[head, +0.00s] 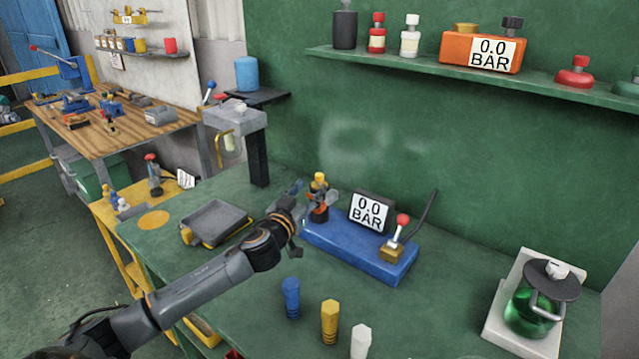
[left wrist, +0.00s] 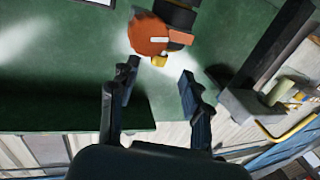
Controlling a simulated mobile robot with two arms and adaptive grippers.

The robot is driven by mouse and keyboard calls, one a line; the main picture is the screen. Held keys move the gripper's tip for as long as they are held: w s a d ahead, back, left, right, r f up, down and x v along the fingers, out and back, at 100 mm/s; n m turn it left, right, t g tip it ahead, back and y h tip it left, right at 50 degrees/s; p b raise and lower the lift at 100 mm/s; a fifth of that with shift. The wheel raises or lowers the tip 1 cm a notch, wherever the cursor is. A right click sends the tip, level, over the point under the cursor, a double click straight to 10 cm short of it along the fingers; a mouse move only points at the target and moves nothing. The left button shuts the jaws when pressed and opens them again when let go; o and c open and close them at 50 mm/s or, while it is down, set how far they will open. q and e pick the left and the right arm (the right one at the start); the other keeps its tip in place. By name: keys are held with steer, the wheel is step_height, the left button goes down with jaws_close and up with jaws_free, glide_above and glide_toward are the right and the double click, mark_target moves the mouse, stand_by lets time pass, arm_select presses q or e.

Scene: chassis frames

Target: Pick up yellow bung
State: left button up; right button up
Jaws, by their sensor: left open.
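A small yellow bung (head: 319,179) tops a dark and orange fitting (head: 318,211) on the left end of the blue test block (head: 360,252). Another yellow bung (head: 330,322) stands upright on the green bench between a blue bung (head: 291,297) and a white bung (head: 361,341). My left gripper (head: 312,197) is at the fitting, its fingers partly hidden in the head view. In the left wrist view my left gripper (left wrist: 160,80) is open and empty, fingers apart just short of the orange fitting (left wrist: 150,33) and a small yellow piece (left wrist: 159,61). My right gripper is not in view.
A gauge reading 0.0 BAR (head: 369,211) and a red-knobbed lever (head: 402,222) are on the block beside my gripper. A grey tray (head: 215,222) lies left, a green-liquid jar (head: 535,305) right. A shelf (head: 400,62) runs above. The bench's front middle-right is clear.

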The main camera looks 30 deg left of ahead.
mark_target(318, 181)
arm_select(q)
steer(key=shift+w+a, duration=0.15)
steer(key=shift+w, duration=0.6)
steer(key=shift+w+a+r+p, duration=0.1)
steer(key=shift+w+p, duration=0.2)
steer(key=shift+w, duration=0.2)
steer(key=w, duration=0.2)
steer(key=w+p, duration=0.1)
steer(key=shift+w+a, duration=0.15)
steer(key=shift+a, duration=0.1)
steer(key=shift+w+a+f, duration=0.1)
steer(key=shift+w+f, duration=0.15)
steer(key=shift+w, duration=0.25)
jaws_close()
